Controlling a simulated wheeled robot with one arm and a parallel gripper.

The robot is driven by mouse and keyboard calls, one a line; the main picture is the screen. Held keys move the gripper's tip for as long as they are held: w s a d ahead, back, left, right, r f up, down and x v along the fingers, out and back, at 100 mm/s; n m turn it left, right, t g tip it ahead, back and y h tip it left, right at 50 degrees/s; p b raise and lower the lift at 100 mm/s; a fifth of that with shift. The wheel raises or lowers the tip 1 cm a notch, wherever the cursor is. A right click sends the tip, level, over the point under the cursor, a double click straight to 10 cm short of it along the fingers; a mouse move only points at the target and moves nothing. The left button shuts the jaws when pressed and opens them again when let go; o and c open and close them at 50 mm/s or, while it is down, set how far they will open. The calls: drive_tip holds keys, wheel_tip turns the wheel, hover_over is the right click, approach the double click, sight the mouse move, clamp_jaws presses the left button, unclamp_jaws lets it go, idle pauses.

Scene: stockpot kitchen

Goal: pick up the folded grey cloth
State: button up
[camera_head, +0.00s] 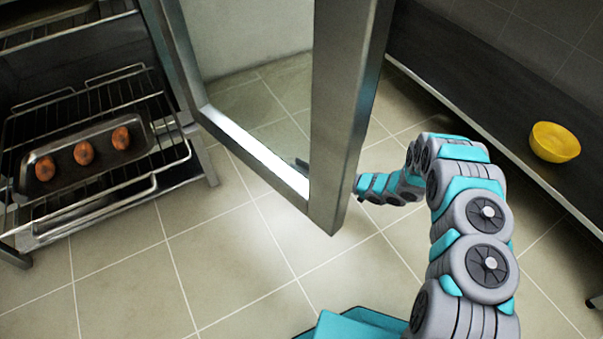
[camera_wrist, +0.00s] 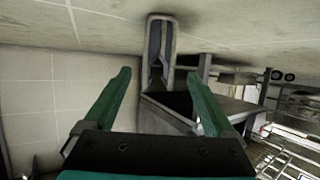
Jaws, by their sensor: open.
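I cannot make out a folded grey cloth in either view. My gripper (camera_wrist: 158,82) shows in the wrist view with its two green fingers spread apart and nothing between them. In the head view my arm reaches forward and bends left, low over the floor, and its end goes behind the metal frame of the open oven door (camera_head: 345,110). The gripper is mostly hidden there. Beyond the fingers, the wrist view shows a grey metal upright and a dark flat surface, which I cannot name for sure.
An oven at left holds wire racks (camera_head: 165,155) and a dark tray (camera_head: 100,165) with three brown oval items (camera_head: 83,153). A yellow bowl (camera_head: 555,142) sits on a dark counter (camera_head: 480,75) at right. The tiled floor (camera_head: 150,270) in front is clear.

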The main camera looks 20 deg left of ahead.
drive_tip(key=x, duration=0.2)
drive_tip(key=shift+w+a+f, duration=0.1)
drive_tip(key=shift+w+a, duration=0.05)
drive_tip(key=shift+a, duration=0.25)
drive_tip(key=b+x, duration=0.1)
drive_tip(key=x, duration=0.4)
drive_tip(key=shift+w+a+f, duration=0.1)
drive_tip(key=shift+a+f, duration=0.1)
clamp_jaws()
